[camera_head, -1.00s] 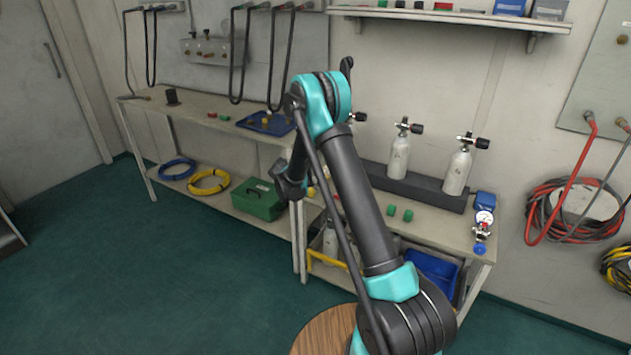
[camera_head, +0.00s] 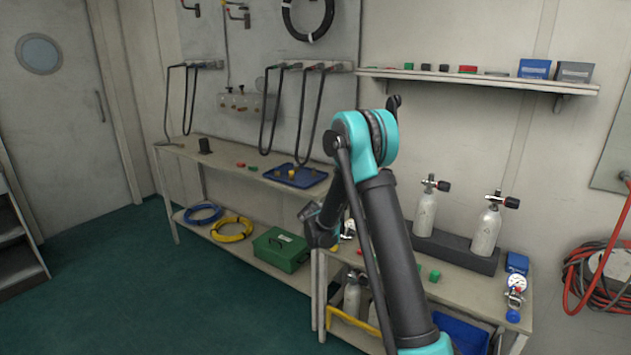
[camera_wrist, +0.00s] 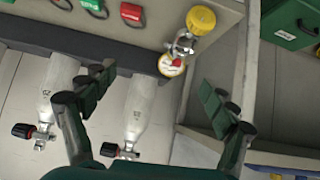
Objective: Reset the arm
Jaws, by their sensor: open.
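My gripper (camera_head: 320,226) hangs from the folded dark arm with teal joints in the head view, above the inner end of the right bench. In the wrist view my gripper (camera_wrist: 158,98) shows two dark fingers spread wide apart with nothing between the tips. Beyond the gap, a regulator with a yellow cap and a gauge (camera_wrist: 183,42) lies on the bench, apart from the fingers. White cylinders with black-and-red valves (camera_wrist: 136,110) also show behind the fingers. In the head view the fingertips are too small and dark to make out.
The right bench (camera_head: 462,300) carries white cylinders (camera_head: 487,228) in a dark rack and a gauge regulator (camera_head: 516,284). The left bench (camera_head: 228,160) holds a blue tray (camera_head: 296,175); a green box (camera_head: 281,250) sits on its lower shelf. The green floor (camera_head: 120,270) at left is clear.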

